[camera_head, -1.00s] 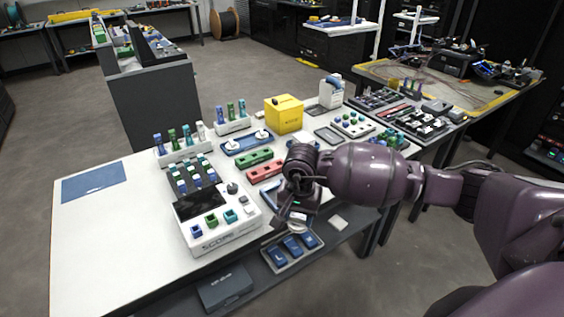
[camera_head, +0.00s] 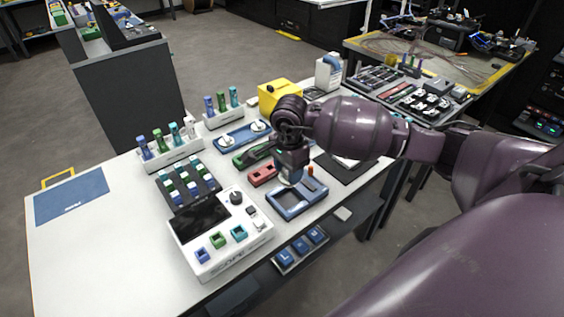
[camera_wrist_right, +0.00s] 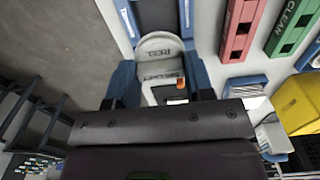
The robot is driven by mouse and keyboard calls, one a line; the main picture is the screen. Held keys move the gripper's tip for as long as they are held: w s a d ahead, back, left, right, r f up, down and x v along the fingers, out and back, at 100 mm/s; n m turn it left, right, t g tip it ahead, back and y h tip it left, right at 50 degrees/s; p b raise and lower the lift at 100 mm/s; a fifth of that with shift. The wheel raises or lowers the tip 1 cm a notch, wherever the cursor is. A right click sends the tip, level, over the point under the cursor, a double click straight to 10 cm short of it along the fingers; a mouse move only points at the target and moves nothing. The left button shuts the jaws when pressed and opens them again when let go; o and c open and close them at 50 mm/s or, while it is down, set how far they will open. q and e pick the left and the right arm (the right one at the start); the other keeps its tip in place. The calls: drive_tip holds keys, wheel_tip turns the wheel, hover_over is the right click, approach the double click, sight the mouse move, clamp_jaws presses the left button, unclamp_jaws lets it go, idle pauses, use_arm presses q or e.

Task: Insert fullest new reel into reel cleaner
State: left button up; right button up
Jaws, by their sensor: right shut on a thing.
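My right gripper (camera_head: 291,180) is over the blue frame tray (camera_head: 312,203) near the table's front edge. In the right wrist view its blue fingers (camera_wrist_right: 158,88) are shut on a pale round-topped piece (camera_wrist_right: 160,44) lettered REEL, which looks like the reel cleaner. An orange part (camera_wrist_right: 180,82) shows beside it; its lower side is hidden. Two white round pieces, which look like reels (camera_head: 258,126), sit in a blue tray (camera_head: 239,134) farther back. Their fill is too small to tell. My left gripper is not in view.
The white SCOPE box (camera_head: 222,232) stands left of the gripper. A red block (camera_head: 262,176) lies just behind the frame tray, and a yellow box (camera_head: 278,93) stands farther back. A shelf tray with blue pieces (camera_head: 300,247) is below the front edge.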

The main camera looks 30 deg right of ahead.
drive_tip(key=shift+s+f, duration=0.1)
drive_tip(key=shift+f, duration=0.2)
wheel_tip(320, 180, down, 3)
drive_tip(key=shift+s+f+b, duration=0.1)
drive_tip(key=shift+f+b, duration=0.1)
drive_tip(key=shift+b, duration=0.7)
drive_tip(key=shift+f, duration=0.55)
drive_tip(key=shift+b, duration=0.3)
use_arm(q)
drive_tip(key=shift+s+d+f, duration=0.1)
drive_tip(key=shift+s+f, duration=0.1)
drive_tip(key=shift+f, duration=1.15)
use_arm(e)
drive_tip(key=shift+a+f, duration=0.1)
drive_tip(key=shift+f, duration=0.35)
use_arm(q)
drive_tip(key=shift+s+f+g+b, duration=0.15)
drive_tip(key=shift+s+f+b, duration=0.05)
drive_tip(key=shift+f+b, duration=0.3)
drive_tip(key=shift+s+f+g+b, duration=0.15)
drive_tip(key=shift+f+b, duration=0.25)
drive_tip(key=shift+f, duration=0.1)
use_arm(e)
drive_tip(key=shift+f, duration=1.05)
drive_tip(key=o, duration=0.9)
